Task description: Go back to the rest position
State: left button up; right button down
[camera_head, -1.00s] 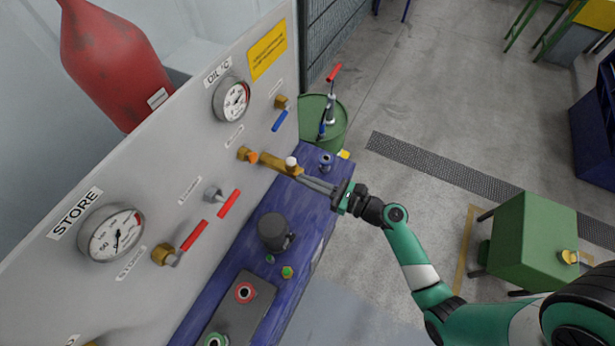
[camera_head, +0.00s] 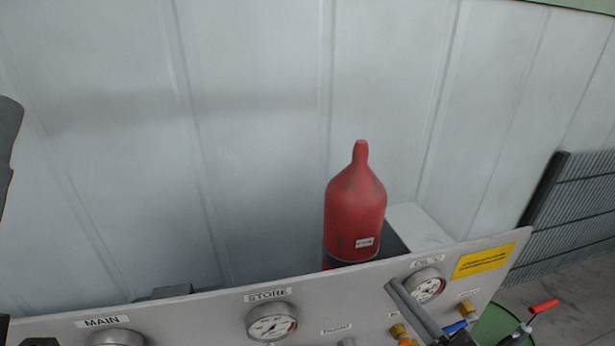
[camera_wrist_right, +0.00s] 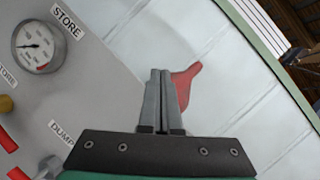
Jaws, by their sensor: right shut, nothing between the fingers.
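My right gripper (camera_head: 396,288) shows at the lower right of the head view, its grey fingers pointing up and left in front of the panel (camera_head: 365,312). It overlaps the OIL °C gauge (camera_head: 428,287) in the picture. In the right wrist view its two fingers (camera_wrist_right: 160,73) lie together, shut and empty, in front of part of the red bottle (camera_wrist_right: 186,84). Most of the right arm is below the head view. My left gripper is not in view; a dark shape cut off at the left edge of the head view cannot be identified.
The red bottle (camera_head: 355,212) stands behind the panel. The STORE gauge (camera_head: 271,322) and MAIN gauge (camera_head: 118,338) are on the panel's front. A green drum (camera_head: 492,326) is at the lower right. The pale wall behind is bare.

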jog(key=s+a+r+n+t+y+p, duration=0.1)
jog(key=s+a+r+n+t+p, duration=0.2)
jog(key=r+n, duration=0.85)
jog(key=s+a+r+n+t, duration=0.2)
jog(key=s+r+n, duration=0.25)
jog(key=r, duration=1.45)
jog(key=s+d+r+n+t+h, duration=0.3)
jog(key=d+n+h, duration=0.3)
jog(key=h, duration=0.3)
jog(key=shift+s+d+r+t+h, duration=0.25)
jog(key=shift+s+d+t+h, duration=0.1)
jog(key=shift+t, duration=0.15)
jog(key=shift+h, duration=0.25)
